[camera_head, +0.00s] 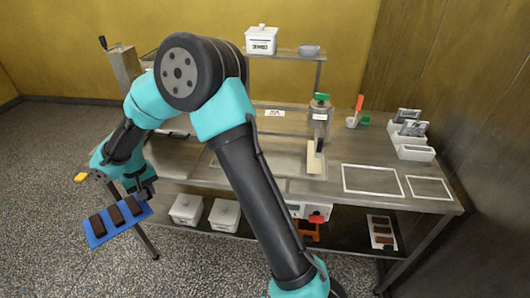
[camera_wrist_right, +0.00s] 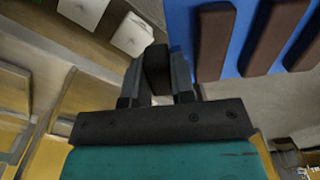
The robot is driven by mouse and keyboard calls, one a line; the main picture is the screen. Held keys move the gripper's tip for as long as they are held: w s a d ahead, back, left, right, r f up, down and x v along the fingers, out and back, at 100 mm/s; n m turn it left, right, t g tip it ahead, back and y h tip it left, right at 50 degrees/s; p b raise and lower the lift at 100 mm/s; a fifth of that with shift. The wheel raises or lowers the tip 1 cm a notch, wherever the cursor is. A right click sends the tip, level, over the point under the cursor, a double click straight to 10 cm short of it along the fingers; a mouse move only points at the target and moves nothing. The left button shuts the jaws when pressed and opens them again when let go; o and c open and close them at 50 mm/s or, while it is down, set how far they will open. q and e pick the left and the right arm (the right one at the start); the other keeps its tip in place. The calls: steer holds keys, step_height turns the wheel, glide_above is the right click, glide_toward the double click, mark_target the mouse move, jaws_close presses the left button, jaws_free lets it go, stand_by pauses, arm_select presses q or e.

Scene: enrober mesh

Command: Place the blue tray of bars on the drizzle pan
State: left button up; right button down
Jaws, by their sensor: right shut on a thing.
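The blue tray (camera_head: 93,239) carries three dark brown bars and hangs tilted in the air at the lower left, off the left end of the steel table. My right gripper (camera_head: 147,196) is shut on its edge. In the right wrist view the gripper (camera_wrist_right: 157,72) has a dark piece between its fingers, with the blue tray (camera_wrist_right: 180,28) beside it at the upper right. A flat grey panel (camera_head: 285,160) on the table, partly hidden behind my right arm, may be the drizzle pan; I cannot tell. My left gripper is not in view.
The steel table (camera_head: 320,228) has white outlined areas (camera_head: 373,180) on its right. A steel canister (camera_head: 319,118) stands mid-table, and white bins (camera_head: 415,152) at the back right. White lidded boxes (camera_head: 186,209) sit on the lower shelf.

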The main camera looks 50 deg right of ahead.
steer(key=s+d+r+n, duration=0.1)
steer(key=s+d+n, duration=0.6)
steer(key=d+n, duration=0.5)
steer(key=s+d+r+n, duration=0.1)
steer(key=s+d+n, duration=0.7)
steer(key=d+n, duration=0.5)
steer(key=d, duration=0.2)
steer(key=shift+s+d+r+n, duration=0.2)
steer(key=shift+d+r+n, duration=0.1)
steer(key=shift+r, duration=0.05)
steer(key=w+d, duration=0.3)
steer(key=w+d+f, duration=0.1)
steer(key=w+d, duration=0.6)
steer(key=d, duration=0.1)
steer(key=shift+w+d+f, duration=0.15)
steer(key=shift+d+f, duration=0.05)
steer(key=shift+d, duration=0.05)
steer(key=shift+d, duration=0.1)
steer(key=shift+w+d+f, duration=0.15)
steer(key=shift+w+f, duration=0.05)
steer(key=shift+f, duration=1.6)
